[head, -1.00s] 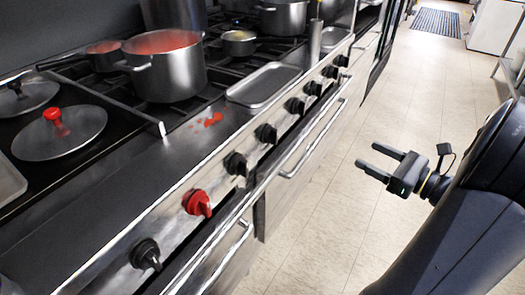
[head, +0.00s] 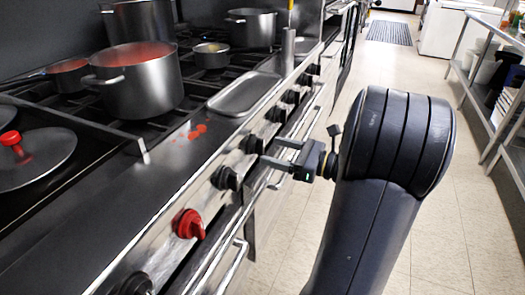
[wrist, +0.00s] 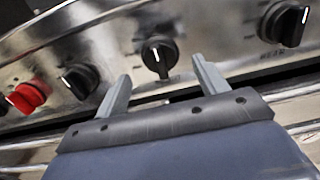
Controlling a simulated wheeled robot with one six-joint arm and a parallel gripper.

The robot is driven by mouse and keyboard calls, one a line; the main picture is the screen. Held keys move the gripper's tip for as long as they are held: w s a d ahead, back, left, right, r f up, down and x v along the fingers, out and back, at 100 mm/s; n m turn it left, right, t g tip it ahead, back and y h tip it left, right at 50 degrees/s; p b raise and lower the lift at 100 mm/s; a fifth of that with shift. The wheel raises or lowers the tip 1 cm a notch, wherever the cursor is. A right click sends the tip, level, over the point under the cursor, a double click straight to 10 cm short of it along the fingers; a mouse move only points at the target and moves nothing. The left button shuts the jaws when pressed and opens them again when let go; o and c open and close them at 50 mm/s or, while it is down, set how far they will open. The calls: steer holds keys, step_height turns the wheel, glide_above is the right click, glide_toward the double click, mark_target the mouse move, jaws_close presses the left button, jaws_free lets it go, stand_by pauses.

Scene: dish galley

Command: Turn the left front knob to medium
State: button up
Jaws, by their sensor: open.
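A row of control knobs runs along the steel stove front. A black knob (head: 250,145) stands just ahead of my gripper (head: 268,149). My gripper is open and empty, and I see no clear contact with the knob. To its left are another black knob (wrist: 79,81) and a red knob (wrist: 27,97); one more black knob (wrist: 285,23) is to the right. I cannot tell by label which is the left front one.
Steel handle rails (head: 228,268) run below the knobs. Open tiled floor (head: 420,240) lies right; a shelf rack (head: 485,75) stands beyond.

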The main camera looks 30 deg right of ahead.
mark_target(257, 146)
steer(key=shift+b+x, duration=0.3)
steer(key=shift+x, duration=1.7)
steer(key=shift+s, duration=0.1)
steer(key=c, duration=1)
steer(key=shift+n, duration=0.4)
steer(key=shift+f+n+b, duration=0.1)
steer(key=shift+n+b, duration=4.45)
steer(key=shift+n, duration=1.85)
